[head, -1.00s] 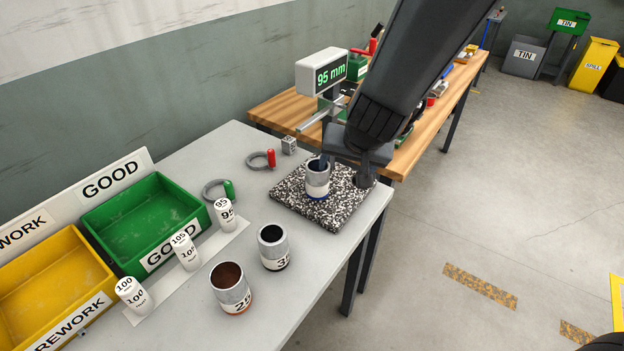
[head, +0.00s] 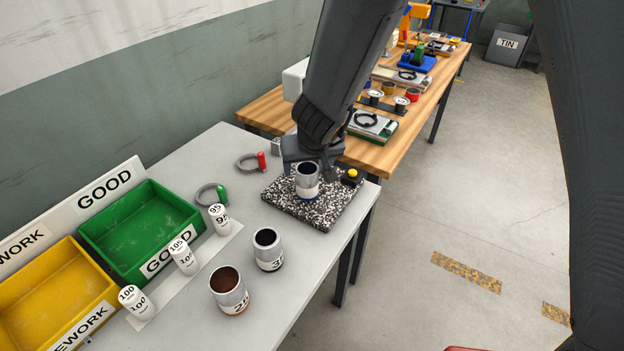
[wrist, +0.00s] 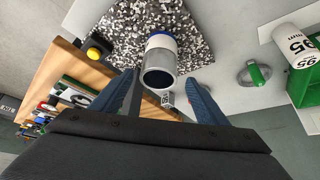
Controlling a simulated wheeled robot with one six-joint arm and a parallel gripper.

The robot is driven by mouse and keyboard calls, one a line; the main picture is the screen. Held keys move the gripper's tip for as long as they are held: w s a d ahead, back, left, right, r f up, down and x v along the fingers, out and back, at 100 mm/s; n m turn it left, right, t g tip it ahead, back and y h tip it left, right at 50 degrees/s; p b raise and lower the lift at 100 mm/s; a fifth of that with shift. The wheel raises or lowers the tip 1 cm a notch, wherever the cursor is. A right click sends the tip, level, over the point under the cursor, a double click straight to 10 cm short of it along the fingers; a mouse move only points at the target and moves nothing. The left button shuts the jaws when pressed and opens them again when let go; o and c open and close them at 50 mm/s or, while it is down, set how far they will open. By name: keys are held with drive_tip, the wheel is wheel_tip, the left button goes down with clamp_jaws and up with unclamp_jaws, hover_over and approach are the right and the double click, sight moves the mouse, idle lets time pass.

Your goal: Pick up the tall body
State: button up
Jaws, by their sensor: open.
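A grey metal can (head: 307,184) with a white label and a blue base band stands upright on the speckled plate (head: 284,204). It also shows in the wrist view (wrist: 159,62), its dark open mouth towards me. My gripper (wrist: 162,78) is open and empty, its blue fingers on either side of the can's near end; contact cannot be told. In the head view my gripper (head: 312,158) is just behind the can, its fingertips mostly hidden. Two more cans stand on the grey table: one marked 3 (head: 268,251) and a brown-mouthed one marked 2 (head: 229,291).
A yellow button (head: 352,176) sits at the plate's right corner. White cylinders marked 95 (head: 219,220), 105 (head: 183,257) and 100 (head: 137,303) stand before the green bin (head: 140,279) and yellow bin (head: 108,292). Ring gauges (head: 249,163) lie behind. A wooden bench (head: 388,151) is beyond.

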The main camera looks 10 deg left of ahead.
drive_tip(key=shift+b+x, duration=2.25)
drive_tip(key=shift+x, duration=1.7)
drive_tip(key=shift+s+d, duration=0.1)
drive_tip(key=shift+s, duration=0.05)
drive_tip(key=shift+c, duration=0.3)
drive_tip(key=c, duration=1.1)
drive_tip(key=shift+r, duration=0.1)
drive_tip(key=shift+c, duration=0.2)
